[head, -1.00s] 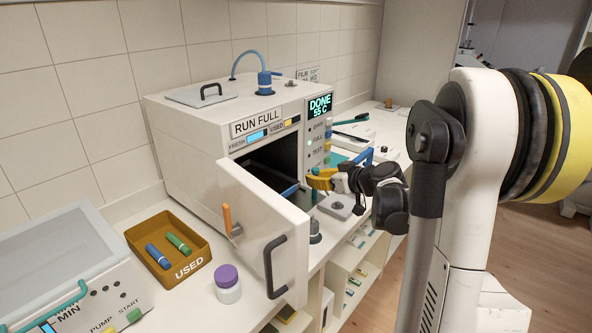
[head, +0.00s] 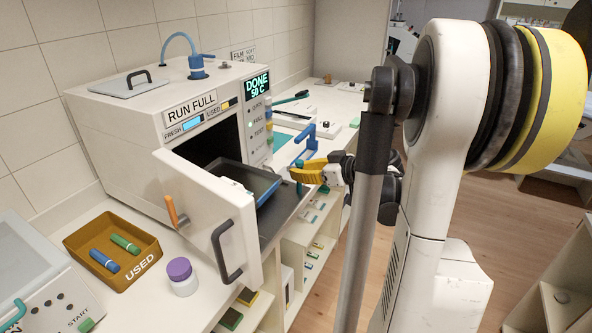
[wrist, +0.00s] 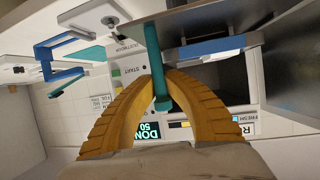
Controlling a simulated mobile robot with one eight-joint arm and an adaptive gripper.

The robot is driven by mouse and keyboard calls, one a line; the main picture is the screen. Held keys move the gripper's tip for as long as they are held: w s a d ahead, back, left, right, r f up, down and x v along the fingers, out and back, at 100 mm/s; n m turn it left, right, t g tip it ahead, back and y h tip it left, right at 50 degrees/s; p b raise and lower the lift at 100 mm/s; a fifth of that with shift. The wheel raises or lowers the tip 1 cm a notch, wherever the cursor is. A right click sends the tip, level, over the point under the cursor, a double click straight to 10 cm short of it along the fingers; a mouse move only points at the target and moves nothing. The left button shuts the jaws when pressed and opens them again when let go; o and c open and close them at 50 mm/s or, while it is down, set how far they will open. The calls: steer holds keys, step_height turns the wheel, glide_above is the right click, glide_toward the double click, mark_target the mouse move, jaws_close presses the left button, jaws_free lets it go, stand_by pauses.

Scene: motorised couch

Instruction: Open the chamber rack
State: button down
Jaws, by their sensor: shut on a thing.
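The white chamber (head: 110,115) has its door (head: 200,210) swung open. The dark grey rack (head: 277,222) sticks out of the opening past the door, with a blue-rimmed tray (head: 262,190) on it. My yellow gripper (head: 298,174) is at the rack's outer right end, shut on its teal handle (head: 299,189). In the wrist view the teal handle (wrist: 153,50) runs between the two fingertips (wrist: 163,90), and the blue-edged tray (wrist: 210,48) shows beside it.
A brown USED bin (head: 85,240) with blue and green cylinders and a purple-lidded jar (head: 182,277) stand left of the door. A blue bracket (head: 308,140) stands beyond my gripper. Open shelves (head: 310,255) lie under the counter; clear floor is at the right.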

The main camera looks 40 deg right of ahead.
steer(key=c, duration=1.4)
jaws_free()
steer(key=v, duration=1.2)
steer(key=shift+r, duration=0.1)
